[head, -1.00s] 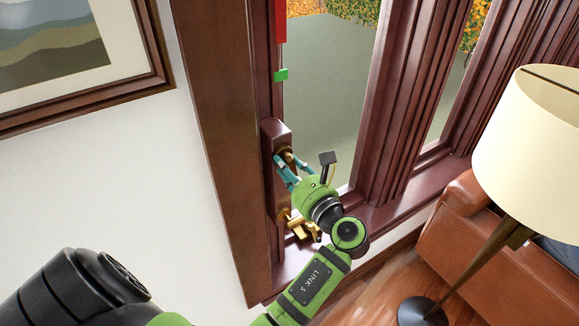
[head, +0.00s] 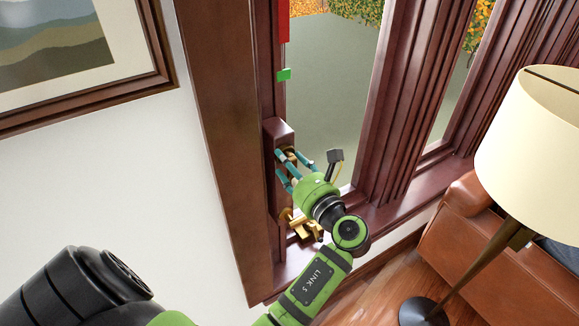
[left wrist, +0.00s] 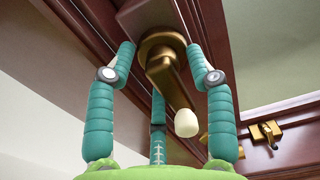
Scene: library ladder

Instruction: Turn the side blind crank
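The side blind crank shows in the left wrist view as a brass round base and arm (left wrist: 160,66) with a cream knob (left wrist: 186,123) at its end. It is mounted on a dark wooden block (head: 279,131) on the window frame. In the head view the crank is mostly hidden by my fingers. My left gripper (head: 285,162) is at the block, its teal fingers pointing at it. In the left wrist view its fingers (left wrist: 161,50) are spread on both sides of the crank base, with a gap between them, and the knob hangs free. My right gripper is not in view.
A brass handle (head: 303,228) sits just below the gripper. A red strip (head: 283,18) and a green marker (head: 284,74) are above, along the window. A floor lamp (head: 535,150) and brown leather sofa (head: 500,255) stand at the right. A framed picture (head: 75,60) hangs at the left.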

